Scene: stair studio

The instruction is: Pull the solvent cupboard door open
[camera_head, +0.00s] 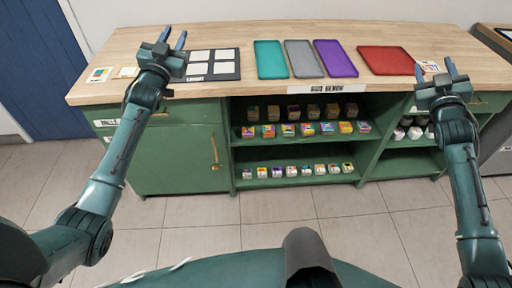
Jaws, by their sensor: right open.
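A green cupboard door (170,160) is at the left of the bench front, and it looks closed. An upright brass handle (215,152) is on its right side. I cannot read a label naming solvent. My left gripper (174,39) is over the benchtop, above and left of the handle and well apart from it. Its two blue fingers are apart with nothing between them. Its forearm crosses in front of the left part of the cupboard. My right gripper (434,69) is open and empty over the right part of the bench, far from the door.
The wooden benchtop (270,33) carries teal (270,59), grey (304,58), purple (336,58) and red (388,59) trays, plus a dark board (225,63) with white panels. Open shelves (290,155) with several small colourful jars adjoin the door. Tiled floor (190,215) before the door is clear.

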